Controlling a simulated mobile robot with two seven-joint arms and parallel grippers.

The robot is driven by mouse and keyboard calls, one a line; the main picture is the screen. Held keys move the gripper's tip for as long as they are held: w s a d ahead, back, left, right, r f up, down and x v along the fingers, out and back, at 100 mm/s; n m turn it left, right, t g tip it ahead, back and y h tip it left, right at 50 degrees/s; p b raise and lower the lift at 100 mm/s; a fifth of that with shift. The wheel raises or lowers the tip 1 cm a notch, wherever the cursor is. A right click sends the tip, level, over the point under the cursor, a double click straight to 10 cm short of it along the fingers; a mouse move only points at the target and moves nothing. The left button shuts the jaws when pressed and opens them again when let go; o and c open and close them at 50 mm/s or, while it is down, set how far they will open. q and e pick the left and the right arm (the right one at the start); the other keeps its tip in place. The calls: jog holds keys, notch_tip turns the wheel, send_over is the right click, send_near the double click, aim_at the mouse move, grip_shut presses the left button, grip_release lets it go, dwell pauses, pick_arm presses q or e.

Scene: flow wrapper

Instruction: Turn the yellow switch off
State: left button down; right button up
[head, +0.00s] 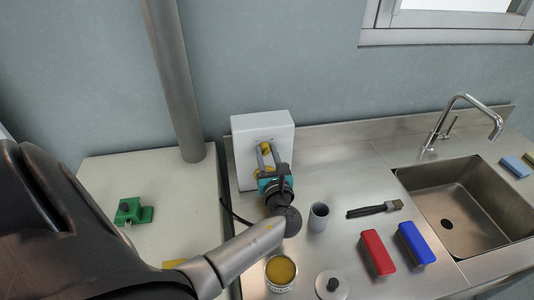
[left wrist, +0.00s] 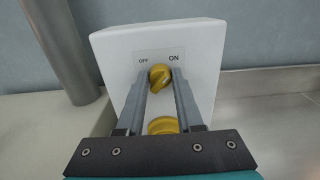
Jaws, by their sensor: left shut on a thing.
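The yellow switch (left wrist: 160,76) is a round knob on the front of a white box (head: 262,124). In the left wrist view the box's label reads OFF at the left and ON at the right above the knob. The knob also shows in the head view (head: 265,148), partly covered by my gripper. My left gripper (left wrist: 160,78) reaches the box front, its two fingers on either side of the knob and shut on it. A second yellow round part (left wrist: 163,125) shows lower on the box, partly hidden by the gripper. My right gripper is not in view.
A grey cup (head: 318,217), an open tin (head: 281,271), a brush (head: 375,209), a red block (head: 378,253) and a blue block (head: 416,243) stand on the steel counter. The sink (head: 462,212) is at the right. A green object (head: 132,211) lies on the left table.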

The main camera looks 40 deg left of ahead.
pick_arm(q)
jog(key=shift+n, duration=0.4)
jog(key=n+b, duration=0.2)
jog(key=n, duration=0.1)
jog(key=shift+f+n, duration=0.15)
jog(key=shift+n, duration=0.25)
jog(key=n+b, duration=0.3)
jog(key=n, duration=0.1)
jog(key=shift+s+f, duration=0.1)
jog(key=n+b, duration=0.4)
jog(key=n, duration=0.1)
jog(key=shift+n, duration=0.4)
jog(key=shift+n+b, duration=1.4)
jog(key=shift+n, duration=0.4)
jog(key=c, duration=0.6)
grip_release()
jog(key=shift+o, duration=0.2)
